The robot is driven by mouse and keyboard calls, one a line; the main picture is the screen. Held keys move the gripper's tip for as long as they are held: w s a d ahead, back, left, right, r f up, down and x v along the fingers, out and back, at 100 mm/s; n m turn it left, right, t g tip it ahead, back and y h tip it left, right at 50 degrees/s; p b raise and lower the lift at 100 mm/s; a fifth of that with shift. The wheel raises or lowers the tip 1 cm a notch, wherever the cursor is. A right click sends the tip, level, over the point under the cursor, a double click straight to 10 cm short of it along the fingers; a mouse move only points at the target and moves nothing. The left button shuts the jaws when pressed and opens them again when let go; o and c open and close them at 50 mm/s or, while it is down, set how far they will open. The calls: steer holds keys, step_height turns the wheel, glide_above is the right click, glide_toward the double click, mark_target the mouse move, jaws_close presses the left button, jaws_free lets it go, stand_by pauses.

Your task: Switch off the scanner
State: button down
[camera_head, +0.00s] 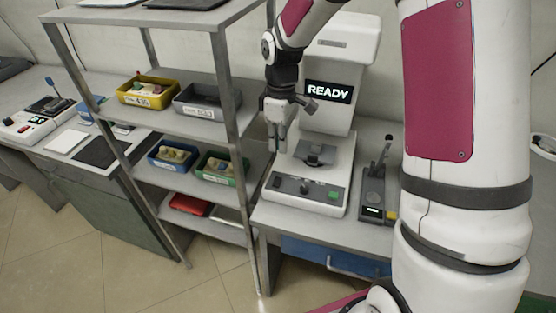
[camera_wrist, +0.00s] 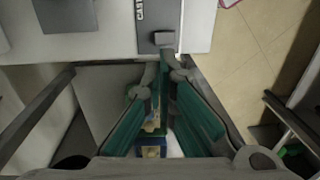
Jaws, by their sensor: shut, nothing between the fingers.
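The scanner (camera_head: 335,122) is a white machine on the bench, with a lit screen (camera_head: 329,92) reading READY. Its dark front control panel (camera_head: 305,189) bears a green button (camera_head: 334,195) at the right and small controls to the left. In the wrist view, one end of the panel (camera_wrist: 147,12) shows lettering, partly cut off, and a raised dark square switch (camera_wrist: 163,39). My gripper (camera_head: 277,149) is shut and empty, pointing down at the scanner's left side. In the wrist view, its fingertips (camera_wrist: 158,66) lie just below the switch; contact cannot be told.
A grey rack (camera_head: 226,95) with a yellow bin (camera_head: 148,91), a grey bin (camera_head: 198,103) and more bins stands close left of my gripper. A small dark device (camera_head: 373,195) with a lever stands right of the scanner. Another device (camera_head: 38,120) sits far left.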

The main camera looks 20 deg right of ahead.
mark_target(278, 180)
steer(key=shift+w+d+r, duration=0.1)
steer(key=shift+w+r, duration=0.05)
steer(key=shift+r, duration=0.7)
steer(key=shift+w+d+r, duration=0.1)
steer(key=shift+r, duration=0.7)
steer(key=shift+s+a+r+t+h+p, duration=0.1)
steer(key=shift+s+a+t+h+p, duration=0.25)
steer(key=shift+s+p, duration=0.5)
steer(key=shift+s+a+r+t+h+p, duration=0.1)
steer(key=shift+s+a+t+h+p, duration=0.3)
steer(key=shift+p, duration=0.8)
steer(key=shift+s+a+t+h+p, duration=0.1)
steer(key=shift+s+a+t+p, duration=0.15)
steer(key=shift+s+a+p, duration=0.6)
steer(key=shift+w+d+f, duration=0.1)
steer(key=shift+w+d, duration=0.1)
steer(key=shift+d, duration=0.1)
steer(key=f, duration=0.4)
steer(key=w+d+f+p, duration=0.1)
steer(key=f, duration=0.4)
steer(key=f+p, duration=0.1)
steer(key=f, duration=0.3)
steer(key=shift+w+d+f, duration=0.15)
steer(key=shift+w+f, duration=0.15)
steer(key=shift+w, duration=0.05)
steer(key=shift+w+f, duration=0.1)
